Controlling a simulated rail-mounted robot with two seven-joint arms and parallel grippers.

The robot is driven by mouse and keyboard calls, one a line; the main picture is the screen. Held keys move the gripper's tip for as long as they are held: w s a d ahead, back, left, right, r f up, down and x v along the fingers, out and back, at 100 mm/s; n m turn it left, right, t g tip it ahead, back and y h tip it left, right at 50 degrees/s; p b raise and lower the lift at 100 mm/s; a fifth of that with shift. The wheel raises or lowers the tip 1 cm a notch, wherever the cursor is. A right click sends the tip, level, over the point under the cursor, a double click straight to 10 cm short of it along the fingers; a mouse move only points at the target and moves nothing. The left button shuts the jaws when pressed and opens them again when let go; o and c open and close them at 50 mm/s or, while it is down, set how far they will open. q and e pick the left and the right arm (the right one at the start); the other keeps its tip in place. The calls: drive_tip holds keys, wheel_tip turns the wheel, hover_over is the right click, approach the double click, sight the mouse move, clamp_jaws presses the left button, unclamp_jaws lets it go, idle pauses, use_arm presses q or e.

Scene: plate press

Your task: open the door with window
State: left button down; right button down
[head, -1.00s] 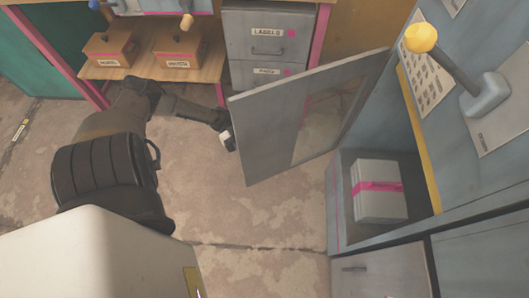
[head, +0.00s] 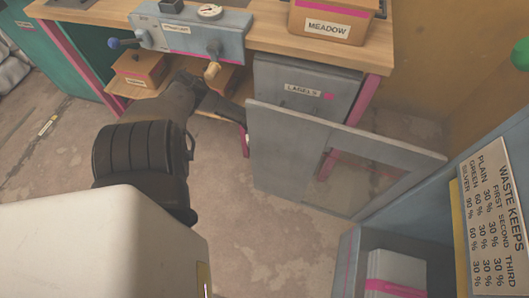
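The grey door with window (head: 285,160) stands wide open, swung out from the blue cabinet (head: 385,225) at right. Its see-through pane (head: 365,178) shows the floor and a pink leg behind it. My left arm reaches in from the lower left. My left gripper (head: 240,118) is at the door's free left edge, partly hidden behind it. I cannot tell whether its fingers touch the door or are closed. My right gripper is not in view. Inside the cabinet opening is a pale box with a pink band (head: 397,287).
A workbench (head: 265,35) with a gauge unit (head: 190,30) and a MEADOW box (head: 328,22) stands behind the door. Grey LABELS drawers (head: 305,90) are just behind the door. A WASTE KEEPS sign (head: 495,220) is on the cabinet. Floor below the door is clear.

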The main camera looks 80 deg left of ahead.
use_arm(q)
drive_tip(key=shift+w+a, duration=0.1)
drive_tip(key=shift+w, duration=0.05)
drive_tip(key=c, duration=1.5)
unclamp_jaws()
drive_tip(key=o, duration=0.4)
drive_tip(key=shift+w, duration=0.1)
drive_tip(key=shift+c, duration=0.2)
